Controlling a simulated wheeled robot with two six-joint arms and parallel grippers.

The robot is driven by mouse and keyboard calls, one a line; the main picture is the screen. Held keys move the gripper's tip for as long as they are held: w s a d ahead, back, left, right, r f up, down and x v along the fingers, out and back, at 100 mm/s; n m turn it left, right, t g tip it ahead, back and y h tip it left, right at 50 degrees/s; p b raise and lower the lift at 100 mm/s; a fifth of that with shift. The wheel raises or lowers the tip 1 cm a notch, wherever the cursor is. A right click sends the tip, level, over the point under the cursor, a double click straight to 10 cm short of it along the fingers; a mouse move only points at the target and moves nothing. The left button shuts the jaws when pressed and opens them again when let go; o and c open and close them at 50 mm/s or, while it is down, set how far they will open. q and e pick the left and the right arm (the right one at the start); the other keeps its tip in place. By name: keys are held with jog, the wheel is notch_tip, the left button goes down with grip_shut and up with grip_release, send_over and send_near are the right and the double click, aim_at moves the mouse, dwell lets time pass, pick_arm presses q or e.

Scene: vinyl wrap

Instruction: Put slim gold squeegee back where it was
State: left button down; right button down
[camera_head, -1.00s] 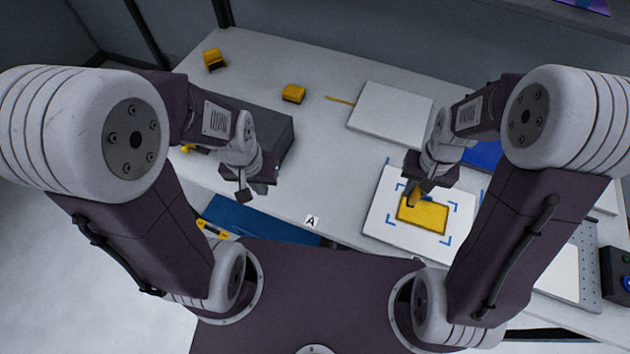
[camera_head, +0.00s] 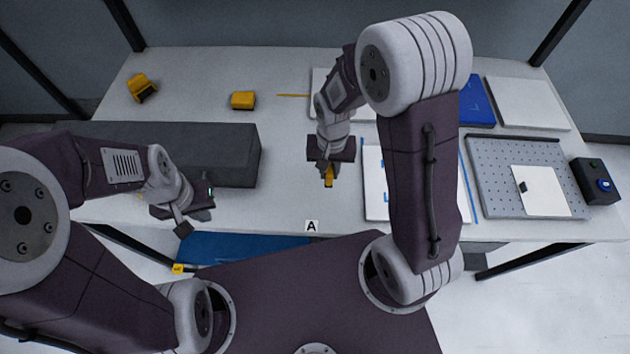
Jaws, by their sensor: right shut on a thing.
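The slim gold squeegee (camera_head: 328,177) is in my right gripper (camera_head: 328,168), which is shut on it and holds it over the bare middle of the table. The squeegee's lower end shows below the jaws; its upper part is hidden by the gripper. My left gripper (camera_head: 192,222) hangs at the front left, near the table's front edge and the dark grey block. I see nothing in it, but its finger gap is unclear.
A dark grey block (camera_head: 215,145) lies at left. Two yellow tools (camera_head: 142,86) (camera_head: 243,100) and a thin yellow stick (camera_head: 292,96) lie at the back. A white board (camera_head: 377,206) is partly behind my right arm. A perforated plate (camera_head: 490,180) and black box (camera_head: 594,180) stand right.

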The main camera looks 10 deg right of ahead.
aim_at(317, 188)
jog(key=a+f, duration=0.1)
jog(key=w+a+f, duration=0.1)
jog(key=a, duration=0.1)
jog(key=shift+f, duration=2.1)
jog(key=c, duration=1.3)
grip_release()
jog(key=shift+f, duration=0.15)
